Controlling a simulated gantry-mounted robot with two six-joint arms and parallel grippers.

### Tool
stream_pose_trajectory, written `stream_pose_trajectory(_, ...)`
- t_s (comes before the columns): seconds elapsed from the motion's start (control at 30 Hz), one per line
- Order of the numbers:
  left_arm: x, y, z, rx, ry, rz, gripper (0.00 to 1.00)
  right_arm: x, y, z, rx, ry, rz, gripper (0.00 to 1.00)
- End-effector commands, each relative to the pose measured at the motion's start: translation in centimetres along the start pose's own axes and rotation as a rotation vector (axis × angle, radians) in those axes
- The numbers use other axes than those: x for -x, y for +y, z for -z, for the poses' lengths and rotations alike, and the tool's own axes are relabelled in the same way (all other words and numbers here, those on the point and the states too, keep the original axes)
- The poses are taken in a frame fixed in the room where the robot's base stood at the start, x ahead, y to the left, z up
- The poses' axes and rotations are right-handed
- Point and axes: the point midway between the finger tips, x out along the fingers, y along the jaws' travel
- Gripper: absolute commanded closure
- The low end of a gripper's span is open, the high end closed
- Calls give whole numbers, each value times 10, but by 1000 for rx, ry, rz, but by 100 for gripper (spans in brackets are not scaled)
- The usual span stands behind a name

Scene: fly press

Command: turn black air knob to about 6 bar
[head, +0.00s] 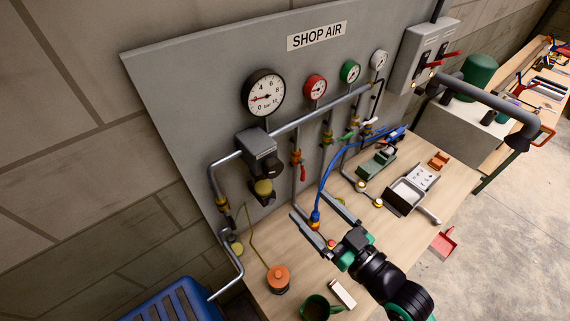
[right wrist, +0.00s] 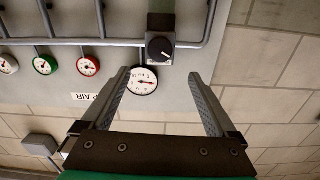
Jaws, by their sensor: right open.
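The black air knob (head: 273,168) sits on the front of a dark regulator block (head: 256,143) on the grey panel. In the right wrist view, which is upside down, the knob (right wrist: 160,49) has a pale pointer mark. The black-rimmed gauge (head: 264,92) is above it; its red needle points left, on the low side of the 4 mark. The gauge also shows in the right wrist view (right wrist: 143,81). My right gripper (head: 310,203) is open and empty, below and right of the knob and apart from it. In the right wrist view its fingertips (right wrist: 158,74) spread either side of the gauge's line of sight. My left gripper is not in view.
Pipes (head: 300,122) run along the panel past smaller red (head: 315,87), green and white gauges. A blue hose (head: 325,178) rises close to my right gripper. An orange-lidded pot (head: 278,278) and dark green mug (head: 317,308) stand on the bench.

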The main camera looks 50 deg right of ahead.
Motion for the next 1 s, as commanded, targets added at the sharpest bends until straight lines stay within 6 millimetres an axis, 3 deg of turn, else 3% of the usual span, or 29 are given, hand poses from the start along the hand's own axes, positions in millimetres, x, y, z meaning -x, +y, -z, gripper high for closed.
stream_pose_trajectory(0.2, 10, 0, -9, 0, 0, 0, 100, -30, -1, -2, 0, 6, 2, 6)
stream_pose_trajectory(0.4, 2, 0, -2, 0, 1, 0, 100, -77, 0, 2, 0, 2, 1, 6)
stream_pose_trajectory(0.6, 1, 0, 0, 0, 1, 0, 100, -107, 0, 1, 0, 1, 1, 6)
stream_pose_trajectory(0.93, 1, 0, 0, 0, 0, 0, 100, -114, 0, 0, 0, 0, 1, 6)
stream_pose_trajectory(1.0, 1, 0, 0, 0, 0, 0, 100, -114, 0, 0, 0, 0, 1, 16)
